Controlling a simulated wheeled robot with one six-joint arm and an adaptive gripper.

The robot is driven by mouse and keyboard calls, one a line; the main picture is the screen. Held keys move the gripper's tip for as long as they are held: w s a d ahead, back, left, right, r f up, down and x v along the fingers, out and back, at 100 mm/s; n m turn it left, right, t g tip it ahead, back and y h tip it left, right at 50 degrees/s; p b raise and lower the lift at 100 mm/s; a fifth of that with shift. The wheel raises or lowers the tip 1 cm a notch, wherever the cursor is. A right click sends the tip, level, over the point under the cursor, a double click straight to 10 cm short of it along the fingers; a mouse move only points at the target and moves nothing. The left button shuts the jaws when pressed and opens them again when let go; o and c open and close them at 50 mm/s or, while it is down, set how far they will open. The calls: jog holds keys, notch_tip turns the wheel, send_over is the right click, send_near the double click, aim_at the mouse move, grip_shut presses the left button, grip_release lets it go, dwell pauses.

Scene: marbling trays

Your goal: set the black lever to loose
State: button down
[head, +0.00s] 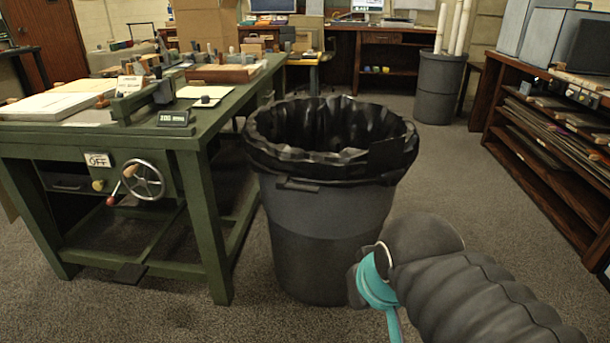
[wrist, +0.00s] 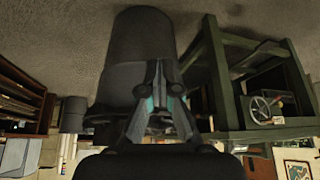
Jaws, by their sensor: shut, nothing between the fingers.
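The green bench (head: 228,115) stands at the left in the head view and carries a small black display box (head: 174,118). A dark block-like part (head: 162,90) stands near the bench's cross bar; I cannot tell whether it is the black lever. A flat black pedal-like piece (head: 131,273) sits low at the bench's front. A spoked handwheel (head: 147,180) with a red-knobbed handle is on the bench front, beside an OFF label (head: 97,160). My gripper (wrist: 158,72) is shut and empty in the wrist view, well away from the bench.
A large dark bin (head: 330,235) with a black liner stands between my arm and the bench. A wooden shelf rack (head: 535,150) is at the right, and another bin (head: 437,90) with white rolls is behind. Carpet is clear in the front left and middle right.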

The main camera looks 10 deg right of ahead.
jog(key=w+r+m+b, duration=0.1)
jog(key=w+r+b, duration=0.1)
jog(key=w+r, duration=0.65)
jog(key=r+m+g+h+b, duration=0.2)
jog(key=m+b, duration=0.2)
send_over(309, 164)
jog(key=s+a, duration=0.2)
jog(key=s, duration=0.3)
jog(key=shift+s+f, duration=0.2)
jog(key=b+x, duration=0.2)
jog(key=x, duration=0.7)
jog(key=shift+f, duration=0.4)
jog(key=shift+s+a+f+b, duration=0.25)
jog(key=shift+s+a, duration=0.05)
jog(key=shift+s, duration=0.2)
jog(key=shift+s+a+f+b, duration=0.25)
jog(key=shift+s+a, duration=0.05)
jog(key=shift+s, duration=0.2)
jog(key=shift+s+a+f+b, duration=0.25)
jog(key=shift+s, duration=0.3)
